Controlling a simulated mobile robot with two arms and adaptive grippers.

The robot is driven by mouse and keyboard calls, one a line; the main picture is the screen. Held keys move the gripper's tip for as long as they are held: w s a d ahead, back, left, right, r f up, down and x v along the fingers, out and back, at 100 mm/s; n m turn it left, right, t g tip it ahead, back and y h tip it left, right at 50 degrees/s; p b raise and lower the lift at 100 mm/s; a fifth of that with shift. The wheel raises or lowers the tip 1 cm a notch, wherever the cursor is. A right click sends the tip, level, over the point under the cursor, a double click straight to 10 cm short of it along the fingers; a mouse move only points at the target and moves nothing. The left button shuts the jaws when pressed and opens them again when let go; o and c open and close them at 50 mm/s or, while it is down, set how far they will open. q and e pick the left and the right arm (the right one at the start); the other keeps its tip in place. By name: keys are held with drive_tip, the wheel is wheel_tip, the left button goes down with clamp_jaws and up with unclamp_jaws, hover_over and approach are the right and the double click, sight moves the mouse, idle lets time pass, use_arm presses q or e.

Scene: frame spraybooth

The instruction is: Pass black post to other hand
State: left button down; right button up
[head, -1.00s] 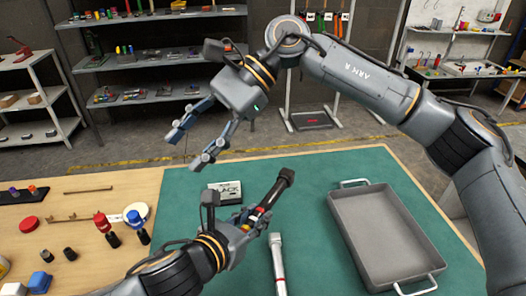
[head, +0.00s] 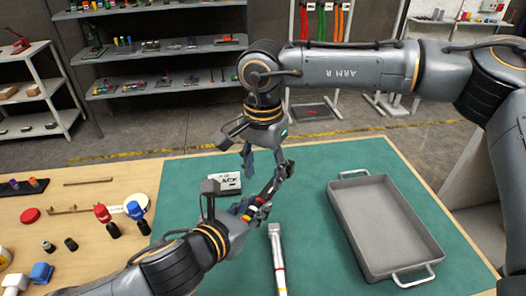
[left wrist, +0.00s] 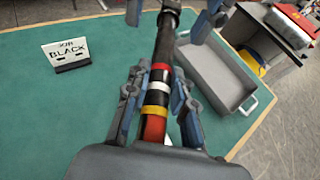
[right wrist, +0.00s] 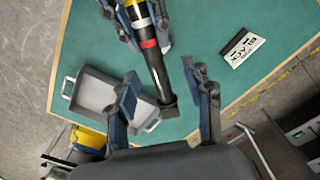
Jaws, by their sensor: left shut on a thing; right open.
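The black post (head: 270,187) has red, white and yellow bands near its lower part. It slants up over the green mat. My left gripper (head: 250,208) is shut on the banded part, as the left wrist view shows, with its fingers (left wrist: 158,100) on both sides. My right gripper (head: 266,163) is open at the upper, dark end of the post. In the right wrist view, that end (right wrist: 166,100) lies between the spread right fingers (right wrist: 165,98), with gaps showing on both sides. The right fingertips also show at the top of the left wrist view.
A sign reading "JOB BLACK" (head: 222,182) stands on the green mat (head: 310,235) behind the left gripper. A pale post with a red band (head: 277,255) lies in front. A grey tray (head: 340,213) with handles is at right. Small parts sit on the wood at left.

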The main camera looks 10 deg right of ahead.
sight(264, 198)
use_arm(q)
drive_tip(key=shift+r, duration=0.1)
use_arm(e)
drive_tip(key=shift+f, duration=2.4)
use_arm(q)
drive_tip(key=shift+s+d, duration=0.1)
use_arm(e)
clamp_jaws()
use_arm(q)
drive_tip(key=c, duration=1.1)
unclamp_jaws()
use_arm(e)
drive_tip(key=shift+a+r, duration=0.1)
use_arm(q)
drive_tip(key=shift+o, duration=0.2)
